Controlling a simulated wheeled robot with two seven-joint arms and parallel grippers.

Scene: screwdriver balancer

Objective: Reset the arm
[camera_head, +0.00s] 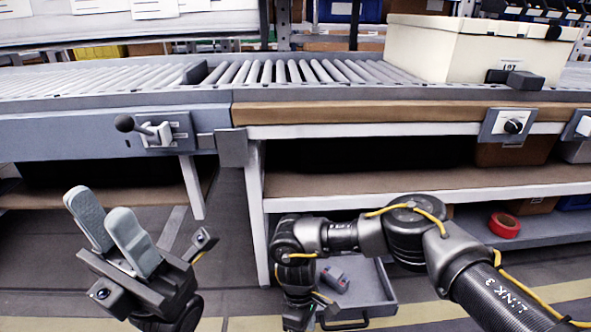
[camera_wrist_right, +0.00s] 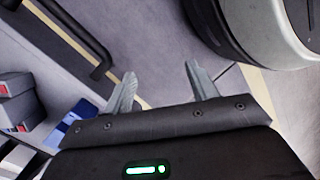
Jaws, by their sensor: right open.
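My left gripper (camera_head: 98,206) is raised at the lower left of the head view, its two grey fingers apart with nothing between them. My right arm comes in from the right, bends, and points down in front of the open drawer (camera_head: 378,296); its gripper is not clear in the head view. In the right wrist view my right gripper (camera_wrist_right: 160,76) is open and empty, above the grey floor. No screwdriver or balancer can be made out.
A roller conveyor (camera_head: 300,72) runs across the back, with a cream box (camera_head: 470,48) on it at the right. Shelves (camera_head: 400,183) lie beneath. A red tape roll (camera_head: 504,225) sits on the lower right shelf. A small grey-red object (camera_head: 337,279) lies in the drawer, close to my right arm.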

